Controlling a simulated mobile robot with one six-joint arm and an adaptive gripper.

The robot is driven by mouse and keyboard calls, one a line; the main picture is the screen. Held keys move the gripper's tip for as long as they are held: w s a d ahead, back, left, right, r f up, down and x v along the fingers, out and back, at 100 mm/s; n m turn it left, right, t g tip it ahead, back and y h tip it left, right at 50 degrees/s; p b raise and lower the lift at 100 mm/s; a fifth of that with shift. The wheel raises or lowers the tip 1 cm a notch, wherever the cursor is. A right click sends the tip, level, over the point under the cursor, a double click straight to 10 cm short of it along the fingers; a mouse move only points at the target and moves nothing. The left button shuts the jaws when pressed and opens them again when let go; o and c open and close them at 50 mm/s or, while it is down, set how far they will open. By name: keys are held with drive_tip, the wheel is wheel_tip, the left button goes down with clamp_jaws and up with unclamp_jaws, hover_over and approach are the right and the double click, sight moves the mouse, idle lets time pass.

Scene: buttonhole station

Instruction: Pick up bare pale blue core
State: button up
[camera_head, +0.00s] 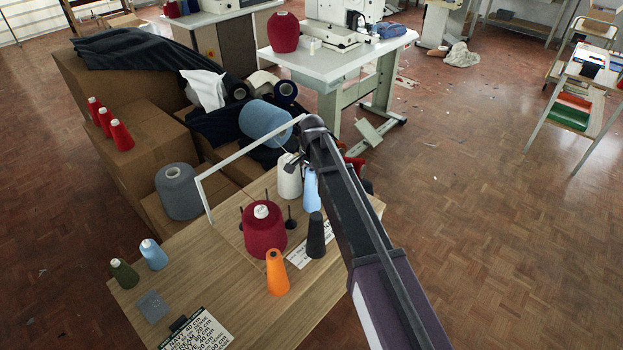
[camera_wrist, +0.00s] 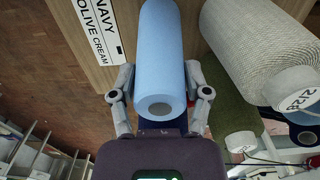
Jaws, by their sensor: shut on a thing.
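The bare pale blue core (camera_wrist: 160,50) is a smooth tapered tube with a hole in its near end. My gripper (camera_wrist: 160,96) is shut on it, one finger on each side near that end. In the head view the core (camera_head: 311,190) shows beside my arm, and my gripper (camera_head: 297,163) is partly hidden by the arm. I cannot tell whether the core's far end touches the wooden table (camera_head: 190,265).
A cream cone (camera_wrist: 255,45) stands close to the right of the core in the wrist view. The table also holds a dark cone (camera_head: 316,238), an orange cone (camera_head: 276,275), a large red cone (camera_head: 265,235) and a white frame (camera_head: 240,152). A label (camera_wrist: 98,25) lies left of the core.

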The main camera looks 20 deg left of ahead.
drive_tip(key=shift+r+p, duration=4.7)
drive_tip(key=shift+r, duration=0.2)
drive_tip(key=shift+r+p, duration=1)
drive_tip(key=shift+p, duration=0.1)
wheel_tip(320, 180, up, 6)
drive_tip(key=p, duration=0.5)
drive_tip(key=shift+f+p, duration=0.15)
drive_tip(key=shift+p, duration=0.2)
drive_tip(key=shift+s, duration=0.1)
